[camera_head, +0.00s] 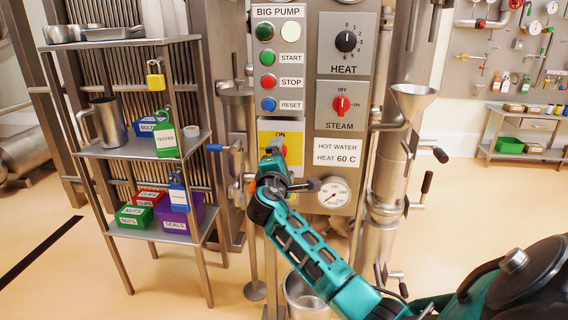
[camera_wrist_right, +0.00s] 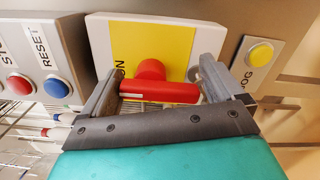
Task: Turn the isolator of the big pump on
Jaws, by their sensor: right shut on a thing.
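The big pump's isolator is a yellow plate (camera_head: 268,130) below the blue reset button, with ON at its top; its yellow face also shows in the wrist view (camera_wrist_right: 178,42). Its red handle (camera_wrist_right: 160,91) lies across the wrist picture, its left end, with a pale mark, near the partly hidden ON lettering. My right gripper (camera_wrist_right: 165,88) is shut on the red handle, one finger at each end. In the head view my right gripper (camera_head: 272,168) covers most of the isolator's lower part. My left gripper is not in view.
Above the isolator are the big pump's green start (camera_head: 267,57), red stop (camera_head: 268,82) and blue reset (camera_head: 269,104) buttons. A yellow jog button (camera_wrist_right: 260,54) is beside it. The steam switch (camera_head: 341,105) and a gauge (camera_head: 333,192) are to the right. A shelf (camera_head: 150,148) stands left.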

